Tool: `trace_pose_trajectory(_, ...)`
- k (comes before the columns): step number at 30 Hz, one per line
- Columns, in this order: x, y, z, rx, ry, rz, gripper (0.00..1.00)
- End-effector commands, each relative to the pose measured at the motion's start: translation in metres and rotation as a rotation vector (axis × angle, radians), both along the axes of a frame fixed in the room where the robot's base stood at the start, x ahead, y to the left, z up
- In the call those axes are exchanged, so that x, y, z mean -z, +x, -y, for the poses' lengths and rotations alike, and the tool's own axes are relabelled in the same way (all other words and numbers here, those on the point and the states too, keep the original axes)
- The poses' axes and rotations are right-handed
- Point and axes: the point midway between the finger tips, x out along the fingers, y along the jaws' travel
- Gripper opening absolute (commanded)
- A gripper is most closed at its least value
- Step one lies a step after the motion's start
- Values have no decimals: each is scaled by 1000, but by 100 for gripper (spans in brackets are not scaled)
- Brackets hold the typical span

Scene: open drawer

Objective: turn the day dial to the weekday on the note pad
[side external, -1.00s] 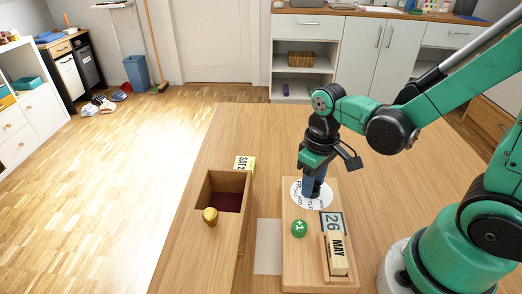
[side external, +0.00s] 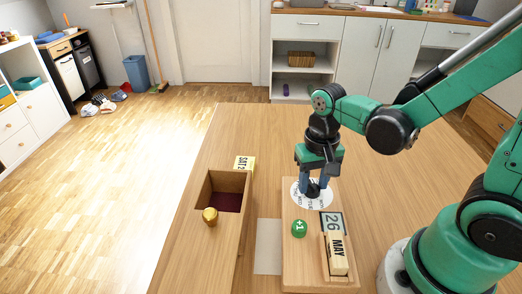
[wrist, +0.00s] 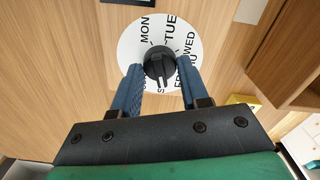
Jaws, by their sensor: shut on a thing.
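The day dial (side external: 298,193) is a white disc with weekday names on the wooden board. In the wrist view the dial (wrist: 129,38) shows MON, TUE and WED clearly; the other names are partly hidden by my fingers and the knob. The yellow note pad (side external: 244,163) behind the drawer reads SAT and a number starting with 2.
The open drawer (side external: 247,222) with a gold knob (side external: 210,215) stands left of the board (side external: 290,270). A green +1 button (side external: 299,229), a 26 card (side external: 332,223) and a MAY block (side external: 337,253) sit in front of the dial.

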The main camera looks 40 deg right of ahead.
Motion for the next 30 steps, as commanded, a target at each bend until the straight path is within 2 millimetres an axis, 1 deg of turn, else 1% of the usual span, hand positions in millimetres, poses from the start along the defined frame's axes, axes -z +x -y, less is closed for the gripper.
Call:
trace_pose_trajectory(3, 0, 0, 0, 54, 0, -1, 0)
trace_pose_trajectory(9, 0, 0, 0, 109, 0, 0, 0)
trace_pose_trajectory(23, 0, 0, 0, 124, 0, 0, 0)
trace_pose_trajectory(24, 0, 0, 0, 124, 0, 0, 42)
trace_pose_trajectory(26, 0, 0, 0, 124, 0, 0, 59)
trace_pose_trajectory(27, 0, 0, 0, 123, 0, 0, 71)
trace_pose_trajectory(30, 0, 0, 0, 123, 0, 0, 72)
